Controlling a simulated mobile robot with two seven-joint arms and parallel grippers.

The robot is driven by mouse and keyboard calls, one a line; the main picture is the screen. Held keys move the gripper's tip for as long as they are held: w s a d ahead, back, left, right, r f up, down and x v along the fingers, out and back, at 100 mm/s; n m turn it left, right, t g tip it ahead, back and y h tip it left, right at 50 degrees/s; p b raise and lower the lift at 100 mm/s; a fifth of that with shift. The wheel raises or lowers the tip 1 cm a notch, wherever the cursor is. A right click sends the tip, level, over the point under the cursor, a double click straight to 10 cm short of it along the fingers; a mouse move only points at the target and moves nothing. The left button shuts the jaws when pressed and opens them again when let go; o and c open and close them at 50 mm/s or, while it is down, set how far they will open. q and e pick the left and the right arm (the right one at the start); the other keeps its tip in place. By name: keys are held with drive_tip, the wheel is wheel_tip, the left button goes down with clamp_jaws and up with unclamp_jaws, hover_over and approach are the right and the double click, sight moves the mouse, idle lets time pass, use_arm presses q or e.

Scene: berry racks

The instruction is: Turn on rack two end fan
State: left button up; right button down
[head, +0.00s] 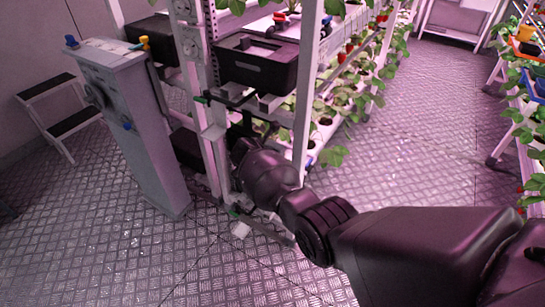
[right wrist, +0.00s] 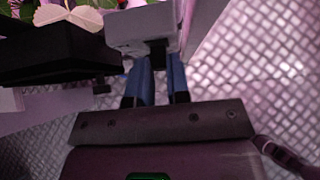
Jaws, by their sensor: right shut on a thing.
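My right arm reaches in from the right in the head view to the near end of the berry rack (head: 303,95). Its gripper is dark and hard to separate from the rack there. In the right wrist view, the two blue fingers of my right gripper (right wrist: 161,70) are close together at a small black part (right wrist: 157,52). This part sits under a white box (right wrist: 142,27); the fingertips partly hide it. Small white fans (head: 190,46) sit one above another on the rack's end post. I cannot tell whether any fan turns. My left gripper is not in view.
A grey control pillar (head: 135,125) with yellow and blue valves stands left of the rack. A step stool (head: 62,125) is behind it. Black bins (head: 257,68) sit on the rack. Another planted rack is at the right edge; the metal floor between is clear.

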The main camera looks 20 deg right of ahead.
drive_tip(key=shift+w+d+r+g+y+p, duration=0.15)
drive_tip(key=shift+r+g+y+p, duration=0.1)
drive_tip(key=shift+g+y, duration=0.2)
drive_tip(key=shift+s+d+r+g+y+p, duration=0.1)
drive_tip(key=shift+r+g+y+p, duration=0.2)
drive_tip(key=shift+y, duration=0.25)
drive_tip(key=shift+f+g, duration=0.15)
drive_tip(key=shift+g, duration=0.1)
drive_tip(key=c, duration=1.1)
unclamp_jaws()
drive_tip(key=shift+w, duration=0.1)
drive_tip(key=shift+r, duration=0.2)
